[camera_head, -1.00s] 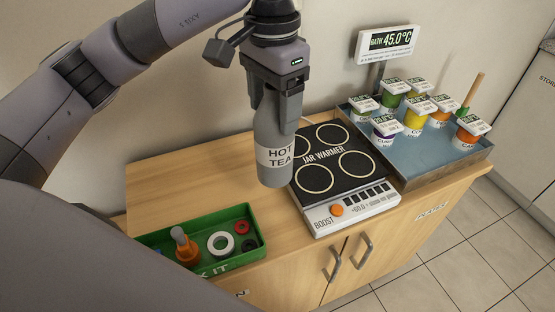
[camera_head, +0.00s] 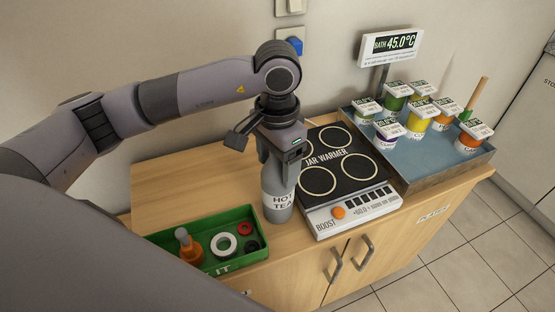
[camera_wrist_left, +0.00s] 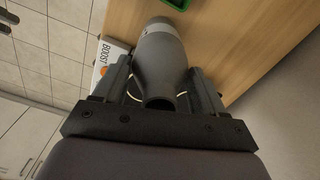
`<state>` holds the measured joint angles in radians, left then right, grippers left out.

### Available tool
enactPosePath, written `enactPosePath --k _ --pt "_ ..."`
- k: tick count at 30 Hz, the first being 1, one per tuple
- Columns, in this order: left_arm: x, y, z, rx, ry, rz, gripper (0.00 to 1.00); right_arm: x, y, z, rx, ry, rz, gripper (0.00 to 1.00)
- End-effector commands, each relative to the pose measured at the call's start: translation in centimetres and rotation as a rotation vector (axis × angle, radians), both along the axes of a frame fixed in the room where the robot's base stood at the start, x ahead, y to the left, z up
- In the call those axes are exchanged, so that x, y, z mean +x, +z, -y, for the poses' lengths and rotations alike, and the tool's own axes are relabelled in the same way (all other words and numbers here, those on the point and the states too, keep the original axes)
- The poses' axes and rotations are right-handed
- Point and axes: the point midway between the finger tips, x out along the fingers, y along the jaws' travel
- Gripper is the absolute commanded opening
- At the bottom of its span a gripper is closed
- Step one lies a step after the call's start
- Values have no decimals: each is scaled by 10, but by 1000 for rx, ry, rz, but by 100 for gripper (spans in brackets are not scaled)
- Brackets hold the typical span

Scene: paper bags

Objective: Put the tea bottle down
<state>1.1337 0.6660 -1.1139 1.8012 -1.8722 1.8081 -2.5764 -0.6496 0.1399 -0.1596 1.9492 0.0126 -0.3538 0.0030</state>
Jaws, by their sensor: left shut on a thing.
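The tea bottle (camera_head: 278,197) is grey with a white "HOT TEA" label. It is upright between the green tray and the jar warmer, low at the wooden counter (camera_head: 180,185); its base looks level with the top, but I cannot tell if it touches. My left gripper (camera_head: 279,166) points down and is shut on the bottle's upper part. In the left wrist view the bottle (camera_wrist_left: 160,60) lies between the two fingers, its neck towards the palm. My right gripper is not in view.
The jar warmer (camera_head: 341,161) stands close to the bottle's right. A green tray (camera_head: 210,259) with a white ring and other small parts is at left. A blue-floored bath tray (camera_head: 440,172) holds several lidded jars. The counter behind the bottle is clear.

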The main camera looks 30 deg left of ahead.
Motion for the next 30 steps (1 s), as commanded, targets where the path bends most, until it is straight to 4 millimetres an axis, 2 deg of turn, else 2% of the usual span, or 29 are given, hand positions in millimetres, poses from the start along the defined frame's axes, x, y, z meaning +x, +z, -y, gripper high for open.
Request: enactPosePath --k 5,6,8,9,17,22,26,30 --pt "0 -3 0 0 0 1 11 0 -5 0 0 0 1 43" --pt "0 -3 0 0 0 0 74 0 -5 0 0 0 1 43" --pt "0 -2 0 0 0 0 94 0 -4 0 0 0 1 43" --pt "0 -2 0 0 0 0 96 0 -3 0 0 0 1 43" --pt "0 -2 0 0 0 0 96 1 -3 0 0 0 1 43" --pt "1 6 0 -2 0 4 96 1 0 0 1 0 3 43" --pt "1 30 0 -1 -1 7 96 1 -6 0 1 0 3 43" --pt "1 62 1 -2 0 7 96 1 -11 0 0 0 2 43"
